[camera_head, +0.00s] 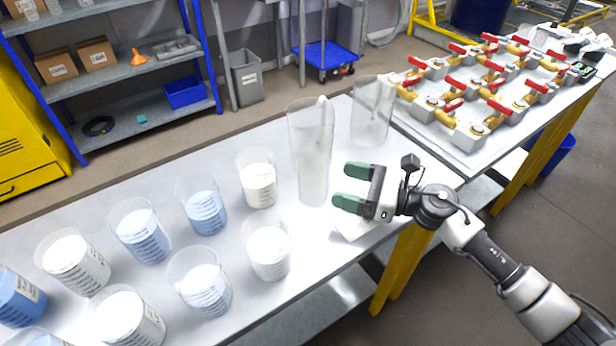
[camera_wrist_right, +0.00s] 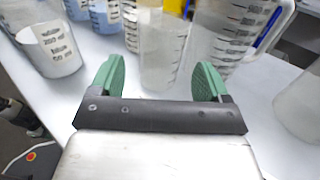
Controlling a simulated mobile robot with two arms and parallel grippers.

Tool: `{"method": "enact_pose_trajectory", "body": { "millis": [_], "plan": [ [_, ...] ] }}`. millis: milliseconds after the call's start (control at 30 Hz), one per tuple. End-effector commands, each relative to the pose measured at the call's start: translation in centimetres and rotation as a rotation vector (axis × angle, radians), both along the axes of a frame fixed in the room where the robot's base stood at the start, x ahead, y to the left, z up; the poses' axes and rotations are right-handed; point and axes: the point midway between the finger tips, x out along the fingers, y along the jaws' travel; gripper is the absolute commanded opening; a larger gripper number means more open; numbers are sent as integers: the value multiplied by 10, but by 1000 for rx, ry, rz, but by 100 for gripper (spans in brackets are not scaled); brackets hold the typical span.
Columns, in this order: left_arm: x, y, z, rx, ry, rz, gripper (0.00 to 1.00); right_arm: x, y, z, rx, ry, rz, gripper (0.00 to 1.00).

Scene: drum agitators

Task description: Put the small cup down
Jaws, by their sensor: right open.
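The small cup (camera_head: 313,180) is clear, with a frosted look, and stands upright on the metal table in front of a tall clear pitcher (camera_head: 308,120). My right gripper (camera_head: 346,187) is open, just right of the small cup, with its green fingers pointing at it. In the right wrist view the small cup (camera_wrist_right: 163,62) shows between and just beyond the open fingers (camera_wrist_right: 160,72), with dark marks on its wall. I see no finger touching it. The pitcher (camera_wrist_right: 235,35) stands behind the right-hand finger there. My left gripper is not in view.
Several beakers with white granules (camera_head: 268,250) or blue liquid (camera_head: 205,212) stand to the left on the table (camera_head: 325,240). Another clear pitcher (camera_head: 371,112) stands behind the gripper. A tray (camera_head: 462,155) with red-handled brass valves is at the right. A small bare patch lies below the gripper.

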Motion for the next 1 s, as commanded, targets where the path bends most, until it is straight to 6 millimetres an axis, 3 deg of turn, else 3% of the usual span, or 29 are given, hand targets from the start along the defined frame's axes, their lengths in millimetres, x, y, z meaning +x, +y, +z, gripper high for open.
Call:
{"method": "enact_pose_trajectory", "body": {
  "millis": [67,167,533,867,1000],
  "plan": [
    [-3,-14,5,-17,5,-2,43,4,12,3,2,0,1,77],
    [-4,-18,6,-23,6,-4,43,6,19,1,2,0,1,77],
    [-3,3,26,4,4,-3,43,23,62,1,4,2,-1,77],
    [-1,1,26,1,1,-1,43,25,69,-2,1,1,-1,77],
    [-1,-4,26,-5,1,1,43,25,69,-2,1,1,-1,57]
  ]
}}
